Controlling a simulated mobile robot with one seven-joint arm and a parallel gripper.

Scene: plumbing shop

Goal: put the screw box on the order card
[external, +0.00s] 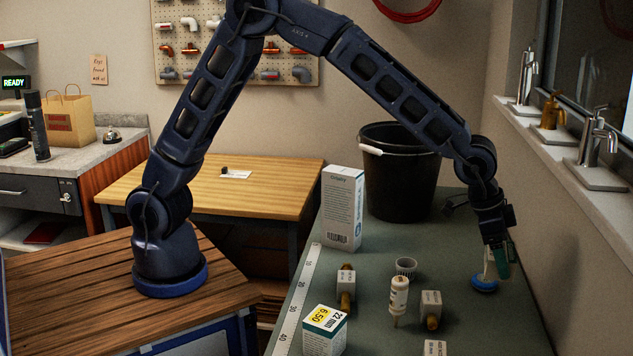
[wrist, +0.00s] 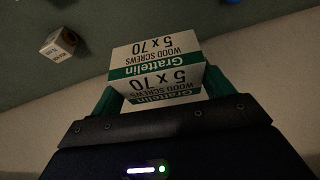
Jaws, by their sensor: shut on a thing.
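My gripper (external: 497,262) is at the right side of the green-grey bench, low over its surface near the wall. It is shut on the screw box, a white and green box marked "Grattelin wood screws 5 x 70". In the wrist view the screw box (wrist: 158,70) sits between the two green fingers of my gripper (wrist: 160,95). In the external view the box is mostly hidden by the fingers. A small white card (external: 238,174), which looks like the order card, lies on the wooden table at the back, with a small dark object on it.
A black bucket (external: 400,175) and a tall white box (external: 342,208) stand on the bench. A blue round thing (external: 484,287) is below my gripper. The wooden table (external: 275,190) is mostly clear.

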